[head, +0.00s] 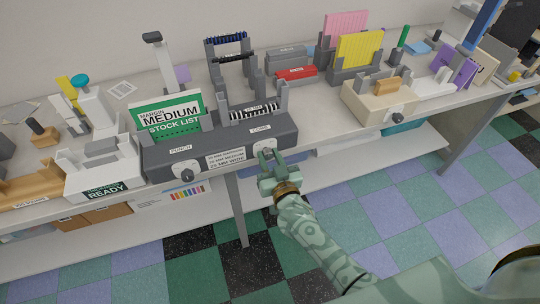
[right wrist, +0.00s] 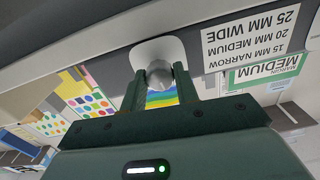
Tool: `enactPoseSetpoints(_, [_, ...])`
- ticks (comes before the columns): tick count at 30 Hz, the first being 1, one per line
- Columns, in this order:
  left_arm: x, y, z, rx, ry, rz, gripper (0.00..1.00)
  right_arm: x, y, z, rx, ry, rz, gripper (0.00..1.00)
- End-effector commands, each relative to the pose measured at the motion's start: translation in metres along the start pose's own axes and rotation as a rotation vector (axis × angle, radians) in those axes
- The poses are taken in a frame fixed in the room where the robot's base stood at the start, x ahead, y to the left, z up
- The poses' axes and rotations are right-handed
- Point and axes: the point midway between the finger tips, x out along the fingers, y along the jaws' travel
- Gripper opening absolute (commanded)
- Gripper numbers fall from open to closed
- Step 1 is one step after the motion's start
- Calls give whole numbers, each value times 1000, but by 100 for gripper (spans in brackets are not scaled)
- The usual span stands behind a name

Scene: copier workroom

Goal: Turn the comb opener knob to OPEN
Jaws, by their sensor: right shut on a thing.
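The comb opener knob (right wrist: 159,75) is a small grey knob on a pale round plate, on the front of the dark grey binding machine (head: 215,143). My right gripper (head: 268,163) is at the right part of that front, below a small label. In the right wrist view, the fingers of my right gripper (right wrist: 160,88) stand on both sides of the knob, shut on it. In the head view the gripper largely hides the knob, and its pointing direction cannot be read. My left gripper is not in view.
A second knob (head: 187,175) sits under the PUNCH label, left of a white size card (head: 226,159). A green MEDIUM stock list card (head: 170,117) stands behind. A cream device with a dark knob (head: 398,118) is to the right. Checkered floor lies open in front.

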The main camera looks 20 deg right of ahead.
Motion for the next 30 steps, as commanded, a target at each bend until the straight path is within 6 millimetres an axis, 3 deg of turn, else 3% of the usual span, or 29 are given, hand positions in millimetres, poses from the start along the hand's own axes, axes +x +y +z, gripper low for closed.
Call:
enactPoseSetpoints(18, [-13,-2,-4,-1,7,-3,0,0,0,0,577,0,0,8])
enactPoseSetpoints(30, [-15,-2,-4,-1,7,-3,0,0,1,0,840,1,0,8])
